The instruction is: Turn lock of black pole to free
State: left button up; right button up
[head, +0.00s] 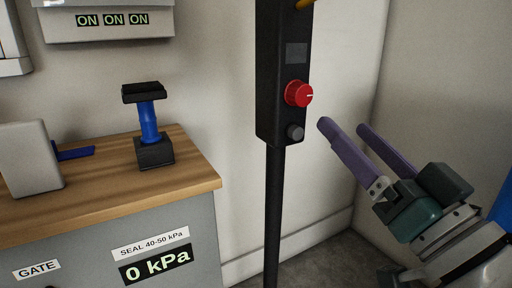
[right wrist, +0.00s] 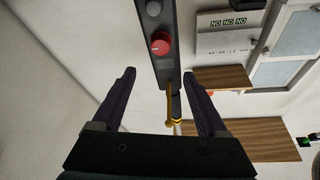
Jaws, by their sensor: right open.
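The black pole (head: 274,205) stands upright in the middle of the head view, with a black box (head: 275,107) at its upper part. The box front carries a round red knob (head: 299,93) with a white mark pointing right, a smaller grey knob (head: 295,132) below and a dark panel above. In the right wrist view the red knob (right wrist: 161,44) shows ahead, beyond the fingertips. My right gripper (head: 342,126) has two purple fingers, open and empty, to the right of the box and apart from it. My left gripper is in neither view.
A wooden-topped counter (head: 190,184) at left holds a blue-and-black handle (head: 148,120) and a grey block (head: 30,158). A yellow part (head: 304,4) sits at the box's top. The wall is close behind the pole; free floor shows at its foot.

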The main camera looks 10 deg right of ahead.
aim_at(304, 97)
jog(key=shift+t+y, duration=0.3)
jog(key=shift+t, duration=0.1)
jog(key=b+x, duration=0.1)
jog(key=x, duration=0.2)
jog(key=f+b+x, duration=0.1)
jog(key=x, duration=0.2)
jog(key=f+x, duration=0.1)
jog(key=x, duration=0.3)
jog(key=shift+w+a+b, duration=0.15)
jog(key=shift+w+b, duration=0.15)
jog(key=shift+b, duration=0.1)
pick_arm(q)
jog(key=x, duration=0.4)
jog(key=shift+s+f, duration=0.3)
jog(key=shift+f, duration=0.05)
pick_arm(e)
grip_shut()
